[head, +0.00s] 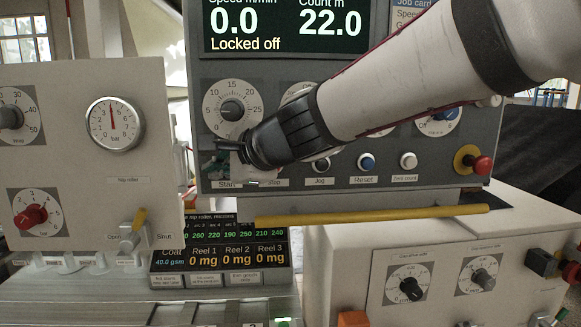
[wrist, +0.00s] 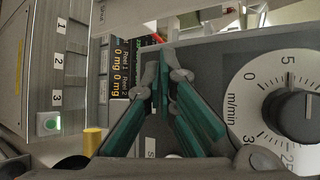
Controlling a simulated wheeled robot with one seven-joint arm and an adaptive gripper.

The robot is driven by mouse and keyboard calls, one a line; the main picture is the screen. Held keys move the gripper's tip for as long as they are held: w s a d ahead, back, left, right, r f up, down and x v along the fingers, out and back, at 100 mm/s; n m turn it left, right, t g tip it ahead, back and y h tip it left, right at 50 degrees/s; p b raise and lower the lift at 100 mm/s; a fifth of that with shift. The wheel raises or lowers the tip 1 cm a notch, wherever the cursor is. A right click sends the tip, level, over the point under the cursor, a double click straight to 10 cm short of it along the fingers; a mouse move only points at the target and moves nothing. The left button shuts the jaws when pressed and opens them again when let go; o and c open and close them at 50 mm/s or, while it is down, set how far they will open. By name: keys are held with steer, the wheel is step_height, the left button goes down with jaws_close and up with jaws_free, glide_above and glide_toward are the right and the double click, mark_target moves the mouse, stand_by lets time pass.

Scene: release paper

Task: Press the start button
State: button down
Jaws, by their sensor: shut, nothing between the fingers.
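The grey control panel (head: 330,190) has a row of buttons along its lower edge. The "Start" label (head: 226,185) shows at the row's left end. The start button above it is hidden behind my gripper (head: 212,162) in the head view. My gripper is shut and empty, in front of the panel's lower left, just below the speed dial (head: 232,107). In the wrist view my gripper (wrist: 162,58) shows its green fingers together, with the panel face behind them and the dial (wrist: 298,115) to the right. I cannot tell whether the fingertips touch anything.
Blue Reset (head: 366,162) and white Zero count (head: 408,160) buttons lie to the right, with a red emergency knob (head: 482,166). A yellow bar (head: 372,215) runs below the panel. A white gauge cabinet (head: 75,170) stands close on the left. The screen reads "Locked off".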

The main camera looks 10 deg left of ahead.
steer(key=shift+w+a, duration=0.1)
steer(key=shift+w, duration=0.4)
stand_by(0.5)
steer(key=shift+s, duration=0.15)
steer(key=shift+s+d, duration=0.2)
steer(key=shift+s, duration=0.55)
steer(key=shift+s+d, duration=0.2)
steer(key=shift+s, duration=0.6)
steer(key=shift+s+d, duration=0.2)
steer(key=shift+s, duration=0.65)
steer(key=shift+s+d, duration=0.2)
steer(key=shift+s, duration=0.6)
steer(key=s+d+f+n+h, duration=0.3)
steer(key=s+d+f, duration=0.1)
steer(key=d, duration=0.8)
steer(key=s+d+f+n+g+h, duration=0.1)
steer(key=s+d+f+n+h, duration=0.3)
steer(key=d, duration=0.9)
steer(key=s+d+f+n+g+h, duration=0.1)
steer(key=s+d+f+n+h, duration=0.2)
steer(key=s+d, duration=0.5)
steer(key=d+f+n, duration=0.1)
steer(key=d, duration=0.3)
steer(key=shift+s+d+f, duration=0.3)
steer(key=shift+f, duration=0.05)
